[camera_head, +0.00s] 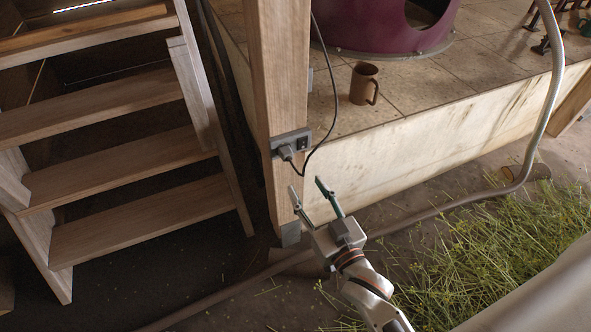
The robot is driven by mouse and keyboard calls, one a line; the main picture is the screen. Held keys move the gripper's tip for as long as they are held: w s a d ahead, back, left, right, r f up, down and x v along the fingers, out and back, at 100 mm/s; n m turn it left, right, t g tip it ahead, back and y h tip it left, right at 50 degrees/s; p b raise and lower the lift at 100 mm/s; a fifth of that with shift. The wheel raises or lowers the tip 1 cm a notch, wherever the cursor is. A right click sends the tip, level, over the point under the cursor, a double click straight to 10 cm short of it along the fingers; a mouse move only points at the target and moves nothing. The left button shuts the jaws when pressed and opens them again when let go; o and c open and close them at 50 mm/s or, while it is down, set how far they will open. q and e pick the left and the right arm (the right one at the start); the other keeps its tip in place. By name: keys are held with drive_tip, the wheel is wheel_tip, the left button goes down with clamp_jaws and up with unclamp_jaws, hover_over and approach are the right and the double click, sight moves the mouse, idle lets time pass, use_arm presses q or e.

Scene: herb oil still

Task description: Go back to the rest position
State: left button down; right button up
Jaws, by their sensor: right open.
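My right gripper (310,200) is in the lower middle of the head view, with its two fingers spread apart and nothing between them. Its fingertips point up the picture toward the wooden post (281,80) and appear just below the wall outlet. My right arm comes in from the bottom, right of the middle. My left gripper is not in view.
A plug with a black cable sits in the outlet (291,141) on the post. Wooden stairs (140,158) stand at left. A brown mug (364,84) and a purple vessel (400,35) stand on the tiled platform (440,75). Cut herbs (480,255) and a pipe (450,207) lie at right.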

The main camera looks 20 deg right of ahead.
drive_tip(key=shift+s, duration=0.15)
use_arm(q)
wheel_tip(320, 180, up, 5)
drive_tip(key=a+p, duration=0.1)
drive_tip(key=p, duration=0.8)
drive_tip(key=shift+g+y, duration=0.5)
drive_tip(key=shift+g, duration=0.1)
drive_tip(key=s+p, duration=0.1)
drive_tip(key=p, duration=0.1)
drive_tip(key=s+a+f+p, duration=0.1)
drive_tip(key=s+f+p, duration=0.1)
drive_tip(key=p, duration=0.1)
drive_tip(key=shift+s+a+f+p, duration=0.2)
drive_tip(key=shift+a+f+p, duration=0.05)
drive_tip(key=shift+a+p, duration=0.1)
use_arm(e)
drive_tip(key=s+f+n+g+y, duration=0.2)
drive_tip(key=s+f+n+g, duration=0.2)
drive_tip(key=s, duration=1.8)
drive_tip(key=g, duration=0.3)
drive_tip(key=shift+s+g, duration=0.25)
drive_tip(key=shift+g, duration=0.05)
